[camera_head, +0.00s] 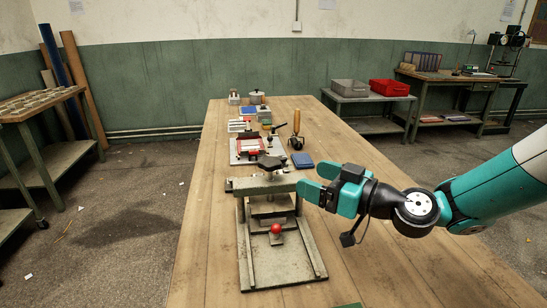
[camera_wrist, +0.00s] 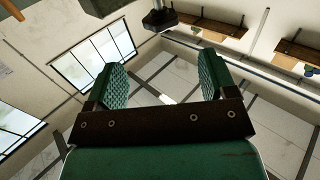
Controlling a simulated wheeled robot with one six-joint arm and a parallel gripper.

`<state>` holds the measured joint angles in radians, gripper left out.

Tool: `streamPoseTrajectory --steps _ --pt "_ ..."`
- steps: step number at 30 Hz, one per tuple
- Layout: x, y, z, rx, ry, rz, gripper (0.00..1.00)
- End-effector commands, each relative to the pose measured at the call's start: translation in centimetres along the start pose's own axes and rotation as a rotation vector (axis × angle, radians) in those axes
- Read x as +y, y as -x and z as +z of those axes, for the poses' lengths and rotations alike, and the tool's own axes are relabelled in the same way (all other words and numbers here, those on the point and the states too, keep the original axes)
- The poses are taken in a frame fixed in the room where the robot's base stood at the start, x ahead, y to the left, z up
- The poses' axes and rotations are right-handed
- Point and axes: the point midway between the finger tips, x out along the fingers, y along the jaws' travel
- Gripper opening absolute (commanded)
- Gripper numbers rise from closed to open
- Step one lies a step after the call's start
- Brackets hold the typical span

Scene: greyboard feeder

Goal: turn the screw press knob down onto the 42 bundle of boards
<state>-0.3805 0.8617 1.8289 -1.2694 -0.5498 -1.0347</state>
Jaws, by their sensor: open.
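The screw press (camera_head: 284,268) is a grey metal frame with a base plate and a crossbar, standing on the wooden bench. Its dark knob (camera_head: 270,162) sits on top, above the crossbar. Beneath the crossbar is a flat plate; I cannot make out a "42" label or clearly tell the boards there. My gripper (camera_head: 308,182) is just right of the crossbar, slightly lower than the knob and apart from it. In the wrist view my gripper (camera_wrist: 163,80) has its two green fingers spread, with nothing between them. A dark object (camera_wrist: 160,20) lies beyond them; I cannot tell what it is.
A red ball (camera_head: 276,229) stands on a small block at the press's front. Behind the press are a tray with a red part (camera_head: 250,146), a blue block (camera_head: 302,161) and a wooden-handled tool (camera_head: 296,128). The bench (camera_head: 205,238) is clear left of the press.

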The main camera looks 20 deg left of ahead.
Motion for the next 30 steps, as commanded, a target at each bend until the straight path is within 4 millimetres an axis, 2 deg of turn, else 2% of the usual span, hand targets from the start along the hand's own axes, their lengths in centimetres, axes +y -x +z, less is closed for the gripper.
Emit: streamPoseTrajectory --steps 1,6,13,18,27,28,30 --pt "-0.2 -1.4 -0.3 0.001 0.002 -0.006 0.78" --pt "-0.3 -5.3 -0.4 0.002 0.001 -0.006 0.78" --pt "-0.3 -9.2 -0.2 0.001 0.001 -0.006 0.78" --pt "-0.2 -10.5 -0.1 0.001 0.0 -0.004 0.78" --pt "-0.2 -10.7 0.0 0.0 -0.001 -0.003 0.78" --pt "-0.2 -10.7 0.0 0.0 -0.001 -0.003 0.73" --pt "-0.2 -10.7 0.0 0.0 -0.001 -0.003 0.57"
